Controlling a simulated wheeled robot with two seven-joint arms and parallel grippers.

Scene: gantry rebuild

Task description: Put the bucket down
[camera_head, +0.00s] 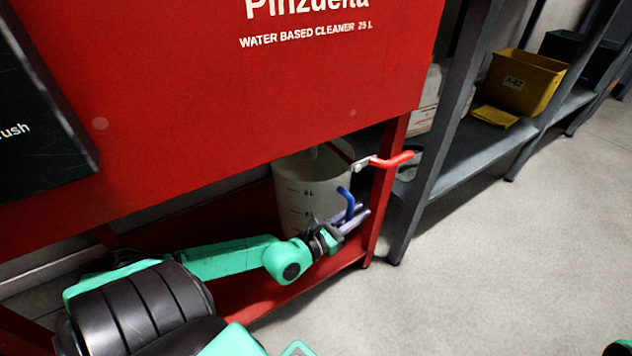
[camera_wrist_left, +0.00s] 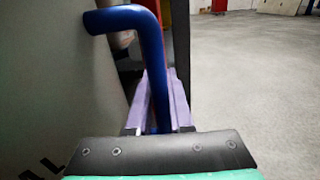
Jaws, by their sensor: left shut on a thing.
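The bucket (camera_head: 300,190) is pale grey with level marks on its side and a blue handle (camera_head: 346,196). It is under the red cleaner cabinet, at or just above its red lower shelf (camera_head: 290,290); I cannot tell whether it touches. My left gripper (camera_head: 352,218) is shut on the blue handle, at the bucket's right side. In the left wrist view the purple fingers (camera_wrist_left: 158,105) close around the handle (camera_wrist_left: 152,50), and the bucket wall (camera_wrist_left: 45,80) fills the left. The bucket's base is partly hidden by my arm. My right gripper is not in view.
The red cabinet (camera_head: 250,90) overhangs the bucket, with a red-handled valve (camera_head: 392,160) at its edge. A red leg (camera_head: 385,190) stands right of the gripper. A grey shelf rack with a yellow bin (camera_head: 522,82) is at the right. The grey floor (camera_head: 530,250) is clear.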

